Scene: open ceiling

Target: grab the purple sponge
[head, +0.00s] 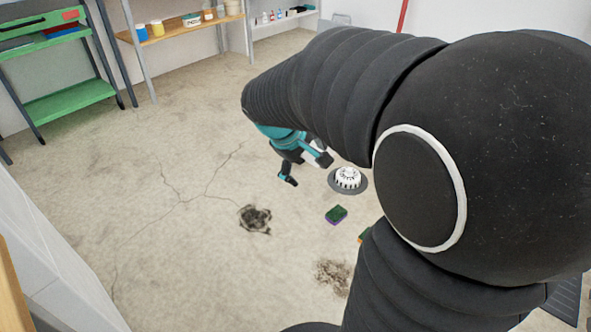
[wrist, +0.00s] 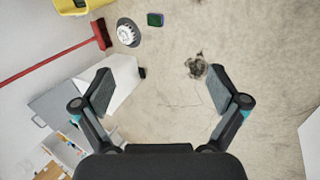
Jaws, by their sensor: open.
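The purple sponge (head: 336,215) lies on the concrete floor, with a dark green top and a purple side edge. It also shows in the wrist view (wrist: 155,19) near the top edge, small and well beyond the fingertips. My gripper (head: 304,170) hangs above the floor, up and to the left of the sponge in the head view. In the wrist view my gripper (wrist: 160,90) has its two fingers spread wide with nothing between them.
A white round device on a grey disc (head: 348,178) sits near the sponge. Another sponge (head: 364,235), orange-edged, is partly hidden by my arm. A red broom (wrist: 101,34) and yellow bucket (wrist: 75,6) lie beyond. A green shelf (head: 70,100) stands left. Open floor surrounds the sponge.

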